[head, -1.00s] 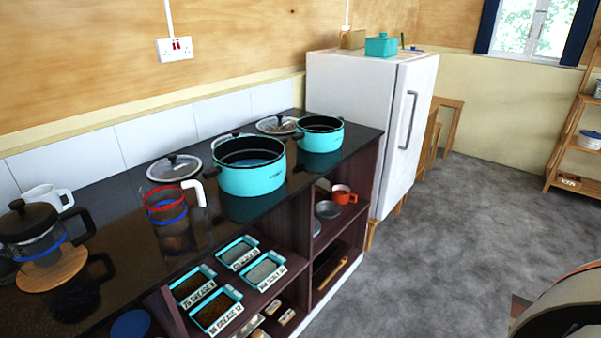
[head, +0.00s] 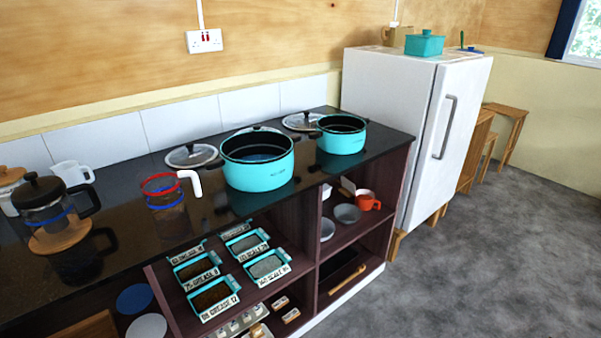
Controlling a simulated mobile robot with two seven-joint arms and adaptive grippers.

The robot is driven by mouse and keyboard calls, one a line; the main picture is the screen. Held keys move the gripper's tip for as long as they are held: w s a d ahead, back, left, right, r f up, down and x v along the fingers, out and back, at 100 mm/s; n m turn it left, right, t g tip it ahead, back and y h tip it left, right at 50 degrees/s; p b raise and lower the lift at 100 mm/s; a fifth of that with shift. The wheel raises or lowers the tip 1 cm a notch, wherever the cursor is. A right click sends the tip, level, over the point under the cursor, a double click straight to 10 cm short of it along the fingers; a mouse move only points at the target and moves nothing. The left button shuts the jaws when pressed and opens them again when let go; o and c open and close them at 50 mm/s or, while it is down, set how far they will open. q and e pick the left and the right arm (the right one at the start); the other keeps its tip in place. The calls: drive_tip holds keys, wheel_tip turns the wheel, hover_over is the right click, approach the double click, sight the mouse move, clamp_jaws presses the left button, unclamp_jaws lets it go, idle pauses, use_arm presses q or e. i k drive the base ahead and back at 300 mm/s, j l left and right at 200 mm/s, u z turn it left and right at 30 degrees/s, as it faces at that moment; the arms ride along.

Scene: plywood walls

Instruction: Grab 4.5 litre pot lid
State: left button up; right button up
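Several round glass lids with dark knobs lie on the black counter. One lid (head: 191,156) lies left of the large turquoise pot (head: 258,172). Another lid (head: 303,121) lies behind the smaller turquoise pot (head: 341,143). A third lid (head: 257,130) is mostly hidden behind the large pot; only its knob and top edge show. Both pots stand upright and uncovered. I cannot read which lid belongs to the 4.5 litre pot. Neither of my grippers is in the head view.
The black counter (head: 120,187) also holds a red-rimmed glass jug (head: 165,199) and a French press (head: 42,205). Open shelves below hold labelled turquoise trays (head: 214,298), bowls and a red cup (head: 367,200). A white fridge (head: 388,110) stands right. Grey floor (head: 500,260) is clear at lower right.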

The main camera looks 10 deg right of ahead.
sight(306, 121)
drive_tip(key=i+l+u, duration=0.25)
drive_tip(key=i+l, duration=0.45)
drive_tip(key=i+l+u, duration=0.25)
drive_tip(key=i+l, duration=0.55)
drive_tip(key=l, duration=0.1)
